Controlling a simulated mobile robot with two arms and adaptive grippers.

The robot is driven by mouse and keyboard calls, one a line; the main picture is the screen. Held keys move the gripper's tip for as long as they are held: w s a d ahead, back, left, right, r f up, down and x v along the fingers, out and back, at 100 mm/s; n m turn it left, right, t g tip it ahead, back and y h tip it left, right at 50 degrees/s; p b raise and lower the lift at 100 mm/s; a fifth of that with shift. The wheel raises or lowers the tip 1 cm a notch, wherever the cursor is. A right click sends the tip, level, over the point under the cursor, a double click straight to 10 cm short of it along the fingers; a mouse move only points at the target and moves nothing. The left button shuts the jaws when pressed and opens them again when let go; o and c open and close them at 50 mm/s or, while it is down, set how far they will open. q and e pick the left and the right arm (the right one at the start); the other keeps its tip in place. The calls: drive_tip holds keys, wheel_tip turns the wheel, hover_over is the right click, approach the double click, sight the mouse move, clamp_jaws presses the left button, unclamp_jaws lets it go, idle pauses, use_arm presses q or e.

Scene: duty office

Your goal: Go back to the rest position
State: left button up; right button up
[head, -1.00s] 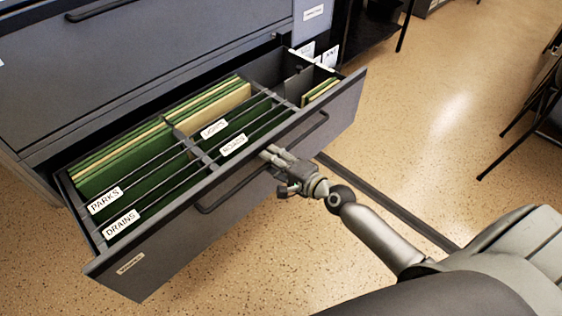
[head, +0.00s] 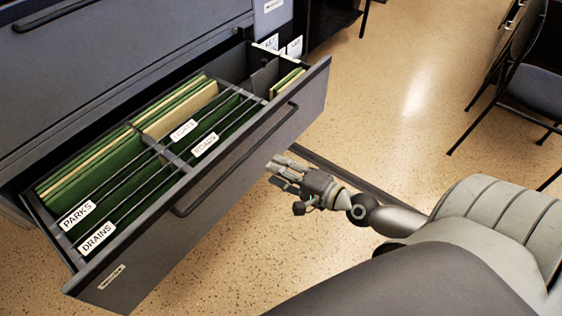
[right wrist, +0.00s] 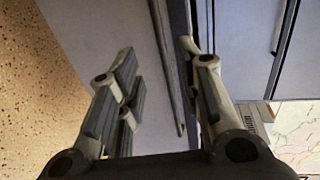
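My right gripper (head: 284,174) is in front of the open file drawer, to the right of the drawer's front handle (head: 236,160) and apart from it. In the right wrist view its fingers (right wrist: 158,95) are spread with nothing between them, and the drawer front (right wrist: 105,25) shows beyond. The grey drawer (head: 160,220) is pulled out and holds green and tan hanging folders (head: 110,165) with white labels, among them PARKS and DRAINS. My left gripper is not in the head view.
The blue-grey cabinet (head: 120,60) fills the upper left. A dark chair (head: 530,85) stands at the right. Speckled floor (head: 400,100) lies open between the drawer and the chair. A dark strip (head: 350,178) runs along the floor behind my right arm.

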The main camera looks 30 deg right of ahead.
drive_tip(key=shift+s, duration=0.1)
idle(0.5)
